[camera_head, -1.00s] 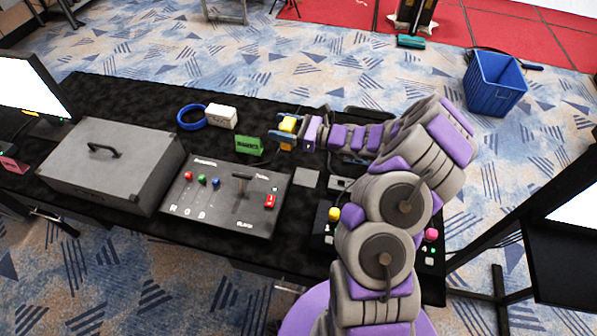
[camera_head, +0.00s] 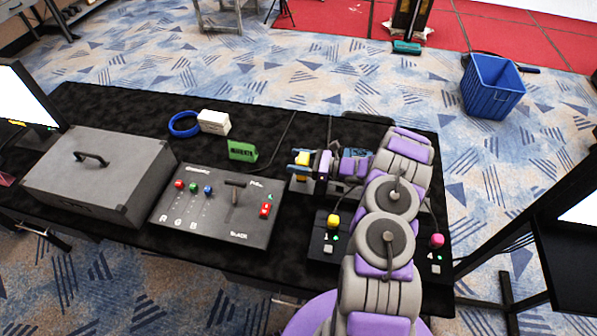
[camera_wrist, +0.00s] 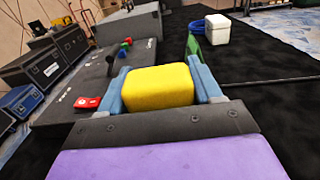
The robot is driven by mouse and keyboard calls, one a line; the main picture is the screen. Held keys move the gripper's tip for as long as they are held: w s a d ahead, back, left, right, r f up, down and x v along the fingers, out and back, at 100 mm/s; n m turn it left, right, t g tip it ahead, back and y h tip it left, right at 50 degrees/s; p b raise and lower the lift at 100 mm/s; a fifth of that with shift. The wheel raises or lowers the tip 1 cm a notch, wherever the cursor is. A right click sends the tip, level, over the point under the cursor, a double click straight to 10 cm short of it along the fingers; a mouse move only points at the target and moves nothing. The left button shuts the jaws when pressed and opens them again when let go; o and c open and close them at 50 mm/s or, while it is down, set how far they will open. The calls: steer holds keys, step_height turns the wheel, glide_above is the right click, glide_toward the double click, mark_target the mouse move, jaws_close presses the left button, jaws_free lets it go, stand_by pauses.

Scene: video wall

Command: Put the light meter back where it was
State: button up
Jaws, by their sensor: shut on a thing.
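My gripper (camera_head: 302,157) is shut on a yellow rounded block (camera_wrist: 160,86), which I take to be the light meter. Its blue fingers press the block from both sides in the wrist view, and its underside is hidden. In the head view the block (camera_head: 302,159) is over or near a small grey square pad (camera_head: 299,185), just right of the grey RGB control panel (camera_head: 215,207). I cannot tell whether the block touches anything below.
A green display (camera_head: 242,151) stands just left of my gripper. Behind it are a white box (camera_head: 214,122) and a blue ring (camera_head: 183,125). A grey case (camera_head: 100,176) sits at left.

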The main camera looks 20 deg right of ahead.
steer(key=shift+d+f, duration=0.25)
steer(key=shift+f, duration=0.6)
steer(key=shift+a+f+b, duration=0.2)
steer(key=shift+f+b, duration=0.05)
steer(key=shift+f, duration=0.4)
steer(key=shift+a+f+b, duration=0.15)
steer(key=shift+f+b, duration=0.05)
steer(key=shift+f, duration=0.4)
steer(key=shift+r, duration=0.1)
steer(key=o, duration=1.3)
steer(key=shift+d, duration=0.1)
steer(key=shift+c, duration=0.2)
